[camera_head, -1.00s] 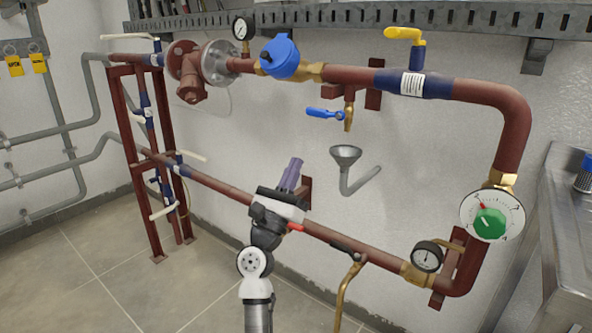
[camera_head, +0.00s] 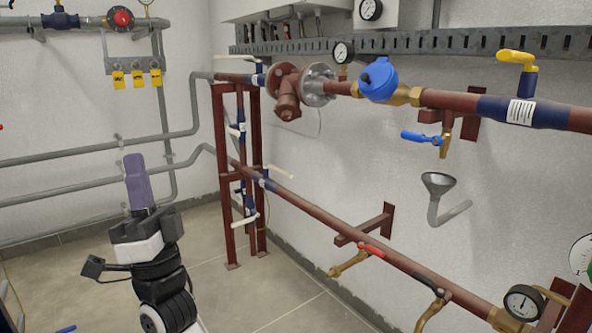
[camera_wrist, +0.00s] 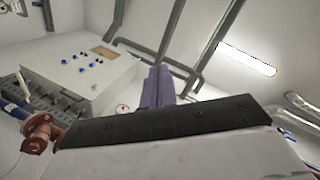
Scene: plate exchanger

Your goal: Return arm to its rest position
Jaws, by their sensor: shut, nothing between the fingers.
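My gripper (camera_head: 136,165) is at the left in the head view, its purple fingers pointing up and pressed together with nothing between them. My arm rises below it from the bottom edge. The gripper stands apart from the pipes, with the grey wall pipes behind it. In the wrist view the purple fingers (camera_wrist: 158,85) also show together and empty, pointing toward the upper wall and ceiling.
A red-brown pipe (camera_head: 345,227) with a red-handled valve (camera_head: 372,250) runs along the right wall. A red steel frame (camera_head: 227,180) stands in the corner. A grey funnel (camera_head: 437,184) hangs at right. A control box (camera_wrist: 82,72) shows in the wrist view. Floor tiles between are clear.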

